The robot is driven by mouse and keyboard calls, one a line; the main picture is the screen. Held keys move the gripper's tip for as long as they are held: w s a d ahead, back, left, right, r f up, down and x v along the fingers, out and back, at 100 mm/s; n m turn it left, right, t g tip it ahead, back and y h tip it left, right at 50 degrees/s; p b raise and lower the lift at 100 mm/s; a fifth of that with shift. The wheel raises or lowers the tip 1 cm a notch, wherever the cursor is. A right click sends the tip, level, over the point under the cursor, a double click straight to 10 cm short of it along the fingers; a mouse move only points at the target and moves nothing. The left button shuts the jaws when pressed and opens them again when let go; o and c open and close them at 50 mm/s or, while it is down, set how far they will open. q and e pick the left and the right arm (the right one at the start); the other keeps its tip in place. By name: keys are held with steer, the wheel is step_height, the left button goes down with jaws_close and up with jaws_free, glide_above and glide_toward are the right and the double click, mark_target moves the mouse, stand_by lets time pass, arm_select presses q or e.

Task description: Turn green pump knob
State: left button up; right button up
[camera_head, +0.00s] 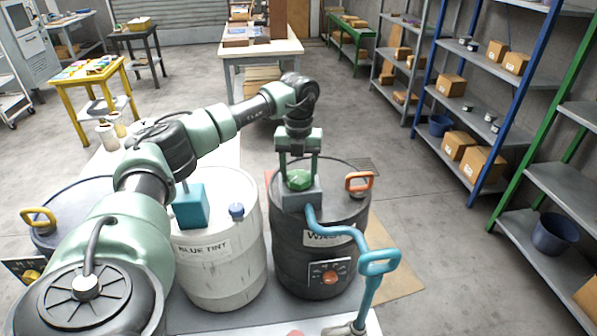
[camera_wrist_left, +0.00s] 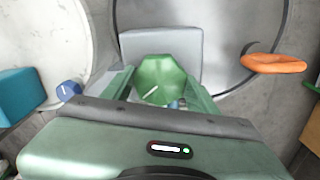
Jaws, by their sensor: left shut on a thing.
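The green pump knob (camera_head: 299,180) is a faceted green cap on a grey pump block (camera_head: 300,200) on top of the dark barrel labelled "WASH" (camera_head: 290,262). My left gripper (camera_head: 299,176) points straight down over it, with one finger on each side of the knob. In the left wrist view the knob (camera_wrist_left: 161,80) sits between the fingers of the left gripper (camera_wrist_left: 163,88), which is shut on it. A white line marks the knob's top. The right gripper is not in view.
A blue hose handle (camera_head: 379,262) stands in front of the dark barrel, and an orange handle (camera_head: 359,182) sits at its right rim. The white "BLUE TINT" barrel (camera_head: 222,270) with a teal block (camera_head: 191,207) and blue knob (camera_head: 236,210) stands close on the left. Shelves line the right.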

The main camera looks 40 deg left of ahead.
arm_select(q)
steer(key=m+p, duration=0.1)
steer(key=m, duration=0.4)
steer(key=shift+r+m, duration=0.1)
steer(key=shift+m, duration=0.2)
steer(key=m, duration=0.5)
steer(key=shift+p, duration=0.3)
steer(key=m, duration=0.6)
steer(key=shift+m, duration=0.3)
steer(key=m, duration=0.6)
steer(key=shift+r, duration=0.1)
steer(key=o, duration=1.2)
steer(key=shift+o, duration=0.8)
